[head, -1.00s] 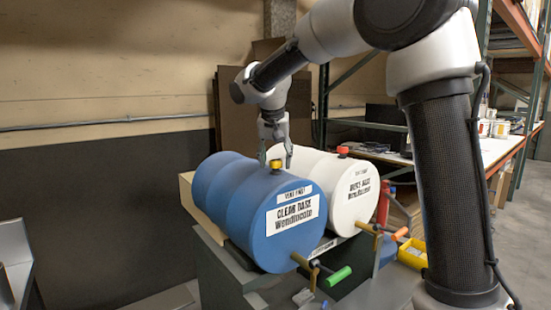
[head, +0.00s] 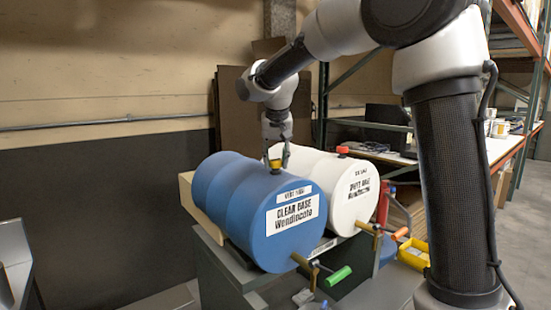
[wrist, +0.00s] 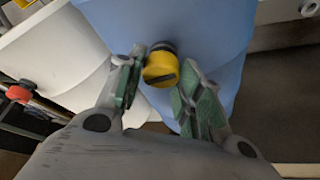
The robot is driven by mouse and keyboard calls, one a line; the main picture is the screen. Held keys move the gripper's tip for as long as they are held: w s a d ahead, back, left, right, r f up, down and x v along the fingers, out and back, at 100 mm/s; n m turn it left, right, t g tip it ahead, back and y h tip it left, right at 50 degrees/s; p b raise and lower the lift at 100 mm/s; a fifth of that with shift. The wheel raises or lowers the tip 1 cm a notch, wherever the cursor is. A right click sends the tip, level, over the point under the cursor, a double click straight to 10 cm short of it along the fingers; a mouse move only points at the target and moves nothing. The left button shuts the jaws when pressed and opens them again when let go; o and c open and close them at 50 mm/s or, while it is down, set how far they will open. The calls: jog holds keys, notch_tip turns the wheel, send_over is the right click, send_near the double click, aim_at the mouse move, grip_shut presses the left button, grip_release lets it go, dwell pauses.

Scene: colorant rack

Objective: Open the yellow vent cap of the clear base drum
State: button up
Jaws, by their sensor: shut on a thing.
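The clear base drum (head: 228,195) is blue, lies on its side and carries a white label on its front end. In the wrist view the cap (wrist: 160,70) shows a dark slot and a dark base against the blue drum (wrist: 205,25). My gripper (head: 277,158) reaches down from above and is shut on the cap, one finger on each side. In the wrist view the fingers with green pads (wrist: 162,66) flank the cap. The contact faces are partly hidden.
A white drum (head: 325,175) with a red cap (head: 342,150) lies close on the right. Taps with a green handle (head: 338,276) and an orange handle (head: 401,233) stick out in front. A yellow bin (head: 413,254) is at the right. Free space lies above the drums.

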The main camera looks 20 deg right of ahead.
jog(key=n+y, duration=0.1)
jog(key=n, duration=0.3)
jog(key=shift+d+n+y, duration=0.15)
jog(key=shift+n+y, duration=0.15)
jog(key=shift+y, duration=0.1)
jog(key=n+y, duration=0.1)
jog(key=n, duration=0.2)
jog(key=shift+w+n, duration=0.1)
jog(key=shift+n, duration=0.2)
jog(key=n+g+y, duration=0.1)
jog(key=n, duration=0.2)
jog(key=shift+d+n+y, duration=0.1)
jog(key=shift+n+y, duration=0.2)
jog(key=shift+n+g+y, duration=0.3)
jog(key=shift+n+g, duration=0.5)
jog(key=shift+n, duration=1.1)
jog(key=o, duration=1)
jog(key=v, duration=1.2)
jog(key=shift+w+d, duration=0.15)
